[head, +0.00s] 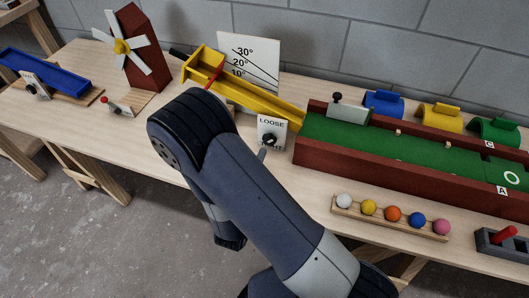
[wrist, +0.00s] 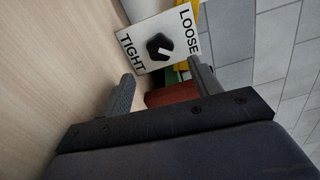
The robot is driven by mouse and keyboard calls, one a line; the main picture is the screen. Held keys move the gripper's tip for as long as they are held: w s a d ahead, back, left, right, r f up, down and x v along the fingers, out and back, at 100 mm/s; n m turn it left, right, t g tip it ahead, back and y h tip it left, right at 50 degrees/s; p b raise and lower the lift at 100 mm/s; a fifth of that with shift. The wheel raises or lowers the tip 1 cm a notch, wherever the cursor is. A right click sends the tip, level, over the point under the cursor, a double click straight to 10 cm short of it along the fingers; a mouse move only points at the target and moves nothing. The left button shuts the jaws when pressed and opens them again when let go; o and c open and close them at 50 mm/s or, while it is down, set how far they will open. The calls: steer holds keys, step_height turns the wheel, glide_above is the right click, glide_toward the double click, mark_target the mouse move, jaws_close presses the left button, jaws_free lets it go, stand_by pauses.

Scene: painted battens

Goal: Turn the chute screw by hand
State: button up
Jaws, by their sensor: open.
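The chute screw is a black knob (head: 270,139) on a white plate (head: 264,125) marked LOOSE and TIGHT, beside the yellow chute (head: 272,103). In the wrist view the knob (wrist: 158,46) is whole and carries a pale mark; which word it points to is hard to tell. My gripper (wrist: 161,82) is open and empty, its fingers apart on either side below the knob in that view. The knob lies beyond the fingertips, and no contact shows. In the head view my arm hides most of the gripper.
An angle board (head: 250,60) stands behind the chute. Right of the plate is a green-floored lane (head: 390,150) with dark red walls. A rack of coloured balls (head: 392,219) lies in front. A windmill (head: 135,50) and a small red-knobbed lever (head: 117,106) stand left.

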mark_target(269, 142)
steer(key=shift+v, duration=1.45)
steer(key=x, duration=1.1)
steer(key=shift+s+a, duration=0.1)
steer(key=shift+s, duration=0.1)
